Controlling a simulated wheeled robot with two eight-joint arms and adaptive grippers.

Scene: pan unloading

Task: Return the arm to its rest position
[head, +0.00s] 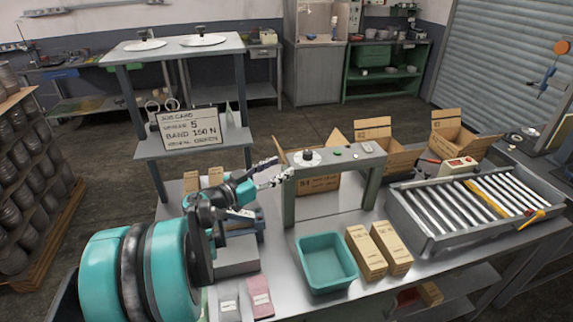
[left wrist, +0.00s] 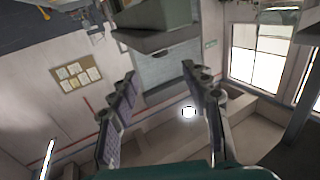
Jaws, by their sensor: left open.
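My left arm comes in from the left of the head view, and its gripper (head: 270,175) is held above the bench, beside the left side of the grey raised stand (head: 378,170). In the left wrist view the two fingers of the left gripper (left wrist: 160,82) are spread apart with nothing between them. A pale round pan with a dark knob (head: 306,158) sits on top of the stand, close to the right of the fingertips. I cannot tell whether they touch. My right gripper is not in view.
A teal bin (head: 326,262), upright cartons (head: 366,254) and a roller conveyor (head: 455,210) stand on the bench. Open cardboard boxes (head: 455,140) are behind. A shelf (head: 190,146) holds a job card (head: 190,129); two pale discs (head: 203,40) lie on its top.

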